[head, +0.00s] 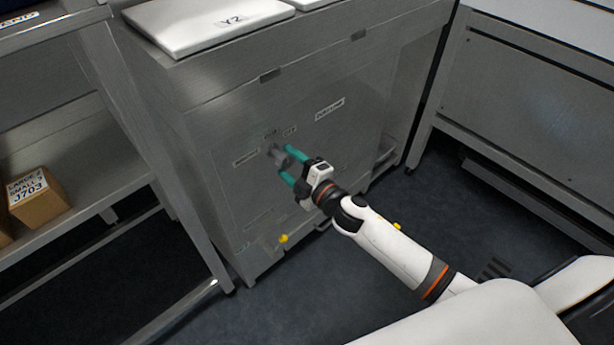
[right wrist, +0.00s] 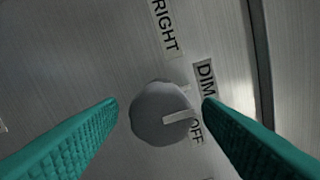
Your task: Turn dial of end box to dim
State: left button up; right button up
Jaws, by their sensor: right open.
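A round grey dial (right wrist: 150,112) sits on the metal front of the end box (head: 215,135). It also shows in the head view (head: 278,157). In the right wrist view its light pointer bar (right wrist: 178,117) runs rightward to the OFF label (right wrist: 196,132). The DIM label (right wrist: 205,78) is just above OFF, and a label reading "RIGHT" (right wrist: 165,27), cut by the frame edge, is further up. My right gripper (head: 288,165) is open, its green fingers on either side of the dial with gaps visible. My left gripper is not in view.
White lids (head: 205,20), one marked Y2, lie on top of the box. A shelf at left holds a cardboard carton (head: 36,196). A yellow knob (head: 283,239) is low on the box front. Another metal unit (head: 530,100) stands at right. Dark floor lies between.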

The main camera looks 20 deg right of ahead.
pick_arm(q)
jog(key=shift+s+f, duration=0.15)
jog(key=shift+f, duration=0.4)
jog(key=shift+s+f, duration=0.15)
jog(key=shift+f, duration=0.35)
pick_arm(e)
jog(key=v, duration=1)
jog(key=shift+s, duration=0.1)
